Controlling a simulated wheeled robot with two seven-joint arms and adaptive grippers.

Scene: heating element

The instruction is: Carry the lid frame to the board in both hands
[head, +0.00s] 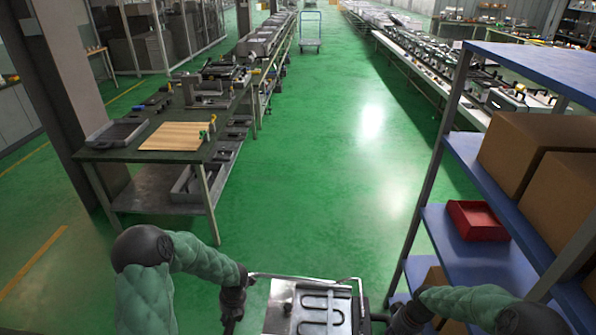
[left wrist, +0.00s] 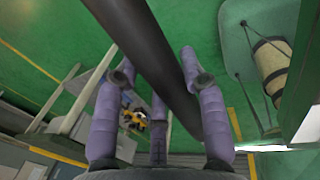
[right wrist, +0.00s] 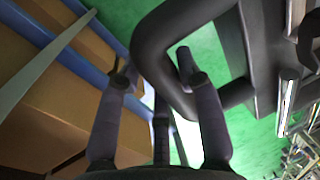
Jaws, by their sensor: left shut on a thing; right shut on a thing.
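The lid frame (head: 278,308) is a metal frame with a dark looped heating element on it, low in the middle of the head view; its near part is cut off. My left gripper (head: 233,303) is at its left side, shut on a dark bar (left wrist: 140,35) that runs between the fingers in the left wrist view. My right gripper (head: 400,318) is at its right side, shut on a dark looped handle (right wrist: 165,25) in the right wrist view. The light wooden board (head: 172,136) lies flat on the workbench at the left, well ahead of both grippers.
The workbench (head: 120,156) also holds a dark tray (head: 117,132) left of the board and small yellow and green items at its right edge. A blue shelf rack (head: 470,170) with cardboard boxes (head: 560,190) and a red bin (head: 477,220) stands close on the right.

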